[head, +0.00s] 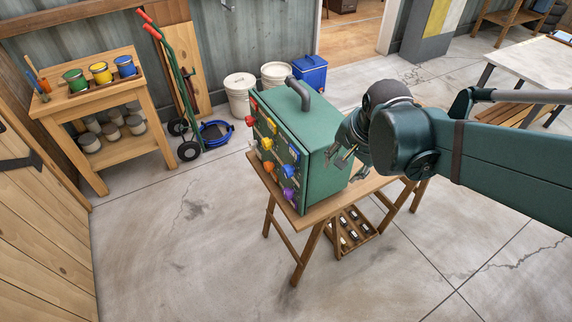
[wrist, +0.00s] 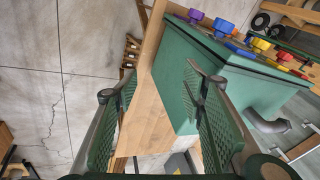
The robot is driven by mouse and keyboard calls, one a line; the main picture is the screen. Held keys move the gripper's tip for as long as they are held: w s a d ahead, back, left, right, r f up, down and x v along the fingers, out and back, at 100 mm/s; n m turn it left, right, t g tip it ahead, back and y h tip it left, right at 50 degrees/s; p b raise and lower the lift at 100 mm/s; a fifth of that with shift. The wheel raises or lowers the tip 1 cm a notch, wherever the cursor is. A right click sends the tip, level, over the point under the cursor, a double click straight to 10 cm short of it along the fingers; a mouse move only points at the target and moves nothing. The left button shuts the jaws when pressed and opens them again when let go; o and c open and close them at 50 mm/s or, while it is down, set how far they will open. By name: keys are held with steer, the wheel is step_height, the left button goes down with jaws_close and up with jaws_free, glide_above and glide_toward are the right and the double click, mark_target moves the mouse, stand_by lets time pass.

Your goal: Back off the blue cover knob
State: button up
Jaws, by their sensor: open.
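A green metal box (head: 318,148) carries rows of coloured knobs on its front face. I cannot tell which blue piece is the cover knob. My gripper (head: 345,153) is open and empty beside the box's right side, away from the knobbed face. In the wrist view its fingers (wrist: 165,80) are spread, the right one in front of the box's green side; contact cannot be told.
The box stands on a wooden trestle table (head: 361,190) with a lower tray of small items. Its grey pipe handle (head: 299,92) rises from the top. White buckets, a blue bin (head: 310,75) and a hand truck stand behind. Floor in front of the knobbed face is clear.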

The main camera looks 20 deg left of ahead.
steer(key=a+p, duration=0.1)
steer(key=a, duration=0.2)
steer(key=w+a+m+g+p, duration=0.1)
steer(key=a+p, duration=0.1)
steer(key=a, duration=0.2)
steer(key=w+a+f+m+p, duration=0.1)
steer(key=a, duration=0.3)
steer(key=shift+w+g, duration=0.15)
steer(key=shift+g, duration=0.15)
steer(key=m+p, duration=0.1)
steer(key=p, duration=0.1)
glide_above(286, 168)
steer(key=s+d, duration=0.1)
step_height(286, 168, down, 2)
steer(key=shift+s+d, duration=0.1)
steer(key=shift+d, duration=0.05)
steer(key=shift+a+f, duration=0.15)
steer(key=shift+a, duration=0.05)
steer(key=shift+d, duration=0.1)
steer(key=shift+x, duration=3.85)
